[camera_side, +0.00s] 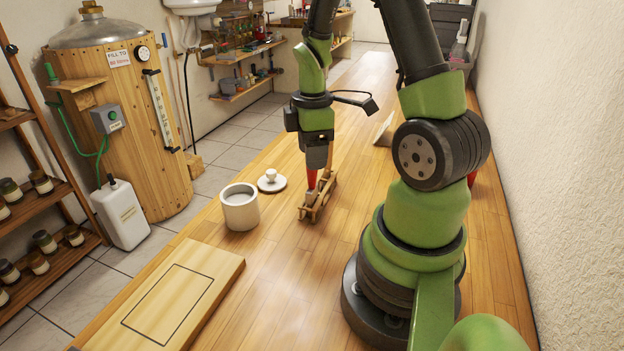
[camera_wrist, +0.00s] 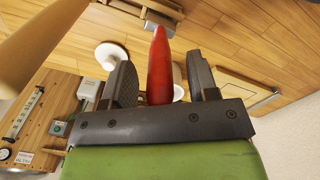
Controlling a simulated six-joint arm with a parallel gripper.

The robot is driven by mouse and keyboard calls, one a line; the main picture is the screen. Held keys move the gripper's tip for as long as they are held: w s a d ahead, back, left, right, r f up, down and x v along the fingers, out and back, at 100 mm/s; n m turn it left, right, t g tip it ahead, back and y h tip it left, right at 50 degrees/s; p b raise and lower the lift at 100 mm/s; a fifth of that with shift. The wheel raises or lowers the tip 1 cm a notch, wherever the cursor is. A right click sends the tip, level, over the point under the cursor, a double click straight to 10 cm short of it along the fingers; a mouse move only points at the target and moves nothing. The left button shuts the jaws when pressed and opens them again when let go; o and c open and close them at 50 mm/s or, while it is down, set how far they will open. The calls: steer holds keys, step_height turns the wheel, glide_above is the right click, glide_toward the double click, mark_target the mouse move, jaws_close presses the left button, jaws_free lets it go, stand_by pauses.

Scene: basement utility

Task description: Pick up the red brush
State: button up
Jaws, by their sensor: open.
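The red brush (camera_side: 311,178) stands roughly upright under my gripper (camera_side: 318,170), at a narrow wooden holder (camera_side: 316,206) on the wooden worktop. In the wrist view its red, tapered handle (camera_wrist: 160,66) rises between my two dark fingers. The fingers are open, with a visible gap on each side of the handle. The lower end of the brush is hidden, so I cannot tell how it sits in the holder.
A wooden board with a black outlined rectangle (camera_side: 218,262) lies at the front left. The worktop between board and holder is clear. A wall runs along the right.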

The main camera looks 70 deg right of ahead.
steer(key=shift+f, duration=0.1)
jaws_close()
stand_by(0.3)
